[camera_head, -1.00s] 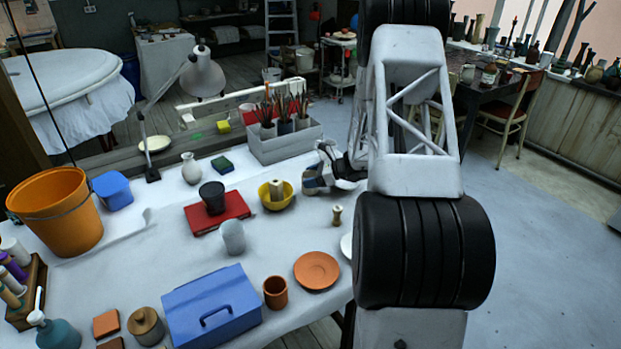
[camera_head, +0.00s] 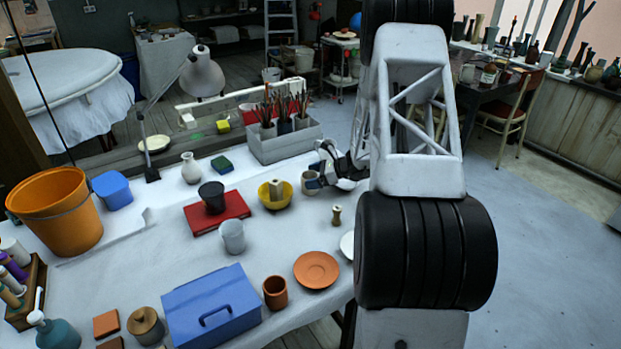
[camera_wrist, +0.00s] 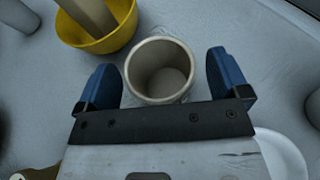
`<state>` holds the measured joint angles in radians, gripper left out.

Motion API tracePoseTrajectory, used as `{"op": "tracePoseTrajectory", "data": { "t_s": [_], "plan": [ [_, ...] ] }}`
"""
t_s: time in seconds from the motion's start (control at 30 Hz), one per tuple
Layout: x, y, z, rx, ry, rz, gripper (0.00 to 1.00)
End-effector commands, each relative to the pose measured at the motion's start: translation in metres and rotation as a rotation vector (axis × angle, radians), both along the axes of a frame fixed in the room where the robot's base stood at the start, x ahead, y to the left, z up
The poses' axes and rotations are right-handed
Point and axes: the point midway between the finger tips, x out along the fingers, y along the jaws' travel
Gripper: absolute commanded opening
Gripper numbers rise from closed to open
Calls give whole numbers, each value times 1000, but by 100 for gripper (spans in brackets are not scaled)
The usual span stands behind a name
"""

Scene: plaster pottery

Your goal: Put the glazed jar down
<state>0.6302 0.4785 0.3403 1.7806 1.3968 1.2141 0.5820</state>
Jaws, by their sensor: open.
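The glazed jar (camera_wrist: 160,72) is a beige-grey open-topped vessel standing upright on the white-covered table. In the head view the jar (camera_head: 311,182) is at the table's far right, beside the yellow bowl, partly hidden by my gripper. My gripper (camera_wrist: 168,80) is open, with one blue finger on either side of the jar. In the wrist view a gap shows between each finger and the jar wall. In the head view my gripper (camera_head: 322,180) is small and partly covered by my arm.
A white plate (camera_wrist: 283,155) lies near the right finger. A grey brush box (camera_head: 285,143) stands behind. A small brown-and-white object (camera_head: 336,215) and a terracotta saucer (camera_head: 316,270) are in front.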

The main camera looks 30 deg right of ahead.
Motion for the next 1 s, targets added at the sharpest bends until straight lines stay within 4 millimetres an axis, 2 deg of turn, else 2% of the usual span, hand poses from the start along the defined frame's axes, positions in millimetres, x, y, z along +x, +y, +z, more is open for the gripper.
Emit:
{"op": "tracePoseTrajectory", "data": {
  "t_s": [0.6,0.8,1.0],
  "plan": [
    [-51,-65,35,-1,-1,-1,94],
    [-61,-77,41,-1,-1,0,94],
    [-64,-80,43,0,0,0,94]
  ]
}}
